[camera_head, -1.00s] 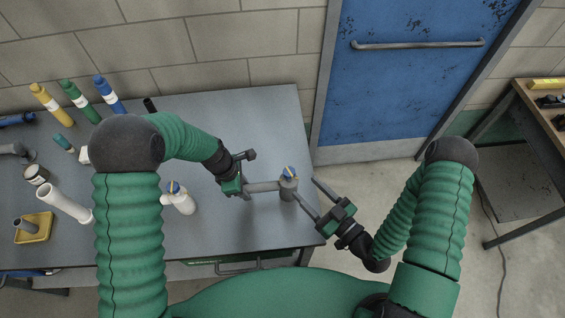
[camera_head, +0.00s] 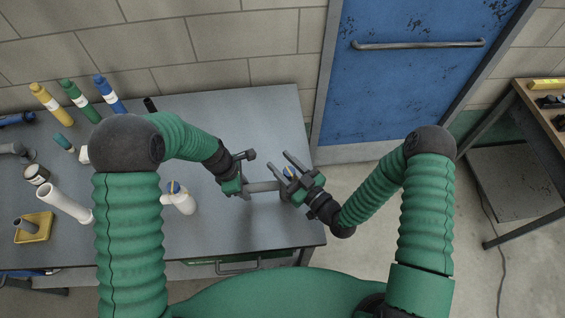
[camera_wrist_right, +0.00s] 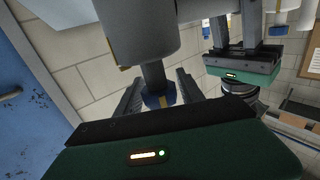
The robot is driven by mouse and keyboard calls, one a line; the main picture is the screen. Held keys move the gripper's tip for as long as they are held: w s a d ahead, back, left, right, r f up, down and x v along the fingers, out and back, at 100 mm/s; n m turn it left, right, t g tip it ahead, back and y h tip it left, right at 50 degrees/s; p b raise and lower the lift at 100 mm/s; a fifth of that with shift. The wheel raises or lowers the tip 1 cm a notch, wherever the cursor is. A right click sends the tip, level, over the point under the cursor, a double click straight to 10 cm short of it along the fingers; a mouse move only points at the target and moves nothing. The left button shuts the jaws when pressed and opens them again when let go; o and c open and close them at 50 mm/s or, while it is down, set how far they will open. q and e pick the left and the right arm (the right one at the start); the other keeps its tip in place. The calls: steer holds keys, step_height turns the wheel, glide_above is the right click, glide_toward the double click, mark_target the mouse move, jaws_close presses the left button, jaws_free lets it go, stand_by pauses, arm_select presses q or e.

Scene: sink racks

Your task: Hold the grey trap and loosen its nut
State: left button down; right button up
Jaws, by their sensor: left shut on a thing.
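The grey trap (camera_head: 264,187) is over the right part of the bench, with a blue-and-yellow piece (camera_head: 289,171) on its top. My left gripper (camera_head: 247,176) is shut on the trap's grey pipe at its left end. My right gripper (camera_head: 282,161) is open, its two fingers to either side of the blue-and-yellow piece. In the right wrist view the fingers (camera_wrist_right: 160,88) stand apart with the blue piece (camera_wrist_right: 158,99) between them, and gaps show. The trap's body (camera_wrist_right: 137,38) fills the top there. Which part is the nut is unclear; my right gripper hides much of the trap in the head view.
A white trap (camera_head: 182,202) with a blue-and-yellow top stands on the bench (camera_head: 215,235). Yellow, green and blue bottles (camera_head: 107,92), a white pipe (camera_head: 65,204) and a yellow tray (camera_head: 38,229) are at the left. A blue door (camera_head: 400,90) stands beyond the bench's right edge.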

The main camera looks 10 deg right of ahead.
jaws_close()
steer(key=shift+w+d+m+t+h, duration=0.1)
steer(key=shift+d+m+t+h, duration=0.1)
steer(key=shift+m+t+h, duration=0.85)
steer(key=m+h, duration=0.1)
steer(key=h, duration=0.1)
steer(key=m+h, duration=0.1)
steer(key=h, duration=0.1)
steer(key=shift+w+d+m+t+h, duration=0.15)
steer(key=shift+d+m+t+h, duration=0.1)
steer(key=shift+d, duration=0.15)
steer(key=shift+o, duration=1.7)
jaws_free()
